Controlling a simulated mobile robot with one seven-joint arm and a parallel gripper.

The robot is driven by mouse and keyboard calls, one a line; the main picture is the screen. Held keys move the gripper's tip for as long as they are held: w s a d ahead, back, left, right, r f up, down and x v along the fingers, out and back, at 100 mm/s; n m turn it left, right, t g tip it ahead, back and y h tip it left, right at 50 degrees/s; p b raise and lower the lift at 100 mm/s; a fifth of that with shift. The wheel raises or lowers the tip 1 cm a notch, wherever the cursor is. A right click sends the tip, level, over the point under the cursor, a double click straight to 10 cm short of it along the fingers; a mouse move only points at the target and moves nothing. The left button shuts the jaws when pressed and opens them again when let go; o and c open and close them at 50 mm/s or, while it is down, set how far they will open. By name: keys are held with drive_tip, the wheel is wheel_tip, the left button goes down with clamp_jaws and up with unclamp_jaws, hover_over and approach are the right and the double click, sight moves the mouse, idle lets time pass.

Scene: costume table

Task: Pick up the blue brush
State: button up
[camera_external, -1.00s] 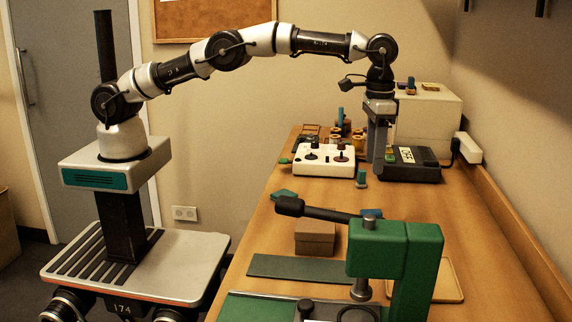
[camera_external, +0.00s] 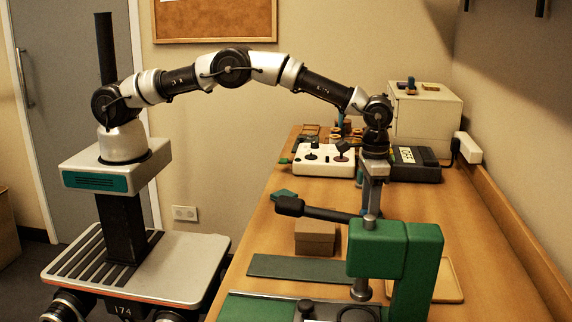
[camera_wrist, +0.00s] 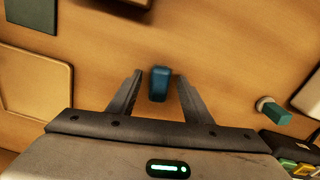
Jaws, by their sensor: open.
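The blue brush (camera_wrist: 160,84) shows in the wrist view as a small, dark blue block-like shape on the wooden table, between the two fingers. A clear gap separates it from each finger. My gripper (camera_wrist: 159,76) is open and empty, pointing down over it. In the external view my gripper (camera_external: 372,195) is low over the table, behind the green press. There the brush is hidden behind the press and gripper.
A green press (camera_external: 420,265) with a dark lever stands in front of my gripper. A teal piece (camera_wrist: 272,110) lies to the right in the wrist view. A tan tray (camera_wrist: 35,66) lies left. A white control box (camera_external: 312,160) and brown box (camera_external: 315,236) are nearby.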

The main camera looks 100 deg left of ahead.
drive_tip(key=shift+f, duration=0.4)
drive_tip(key=c, duration=1.1)
drive_tip(key=shift+r, duration=0.1)
drive_tip(key=shift+c, duration=0.2)
